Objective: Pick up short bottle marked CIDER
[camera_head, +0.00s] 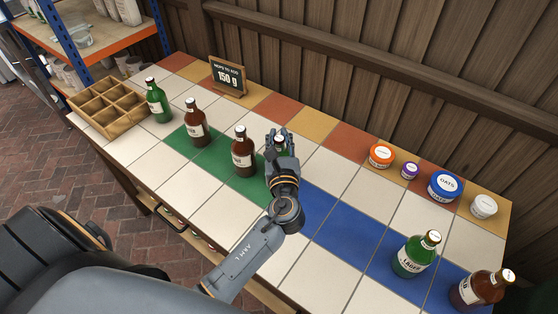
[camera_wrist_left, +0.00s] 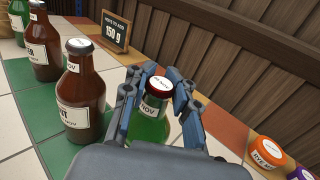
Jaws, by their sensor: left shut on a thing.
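My left gripper (camera_head: 281,141) is over the tiled table, its fingers on either side of a green bottle (camera_wrist_left: 148,127) and shut on it. The bottle is upright, with a white cap with a red rim and a pale neck band. Its main label is hidden, so I cannot read CIDER on it. In the head view only the bottle's top shows between the fingers. I cannot tell whether its base touches the table.
Another brown bottle (camera_head: 196,125) and a green one (camera_head: 158,103) stand further left, near a wooden divided crate (camera_head: 112,122). A "150 g" sign (camera_head: 228,77) stands behind. Tubs, including OATS (camera_head: 444,187), line the back right. A green LAGER bottle (camera_head: 412,258) and a brown bottle (camera_head: 478,290) stand front right.

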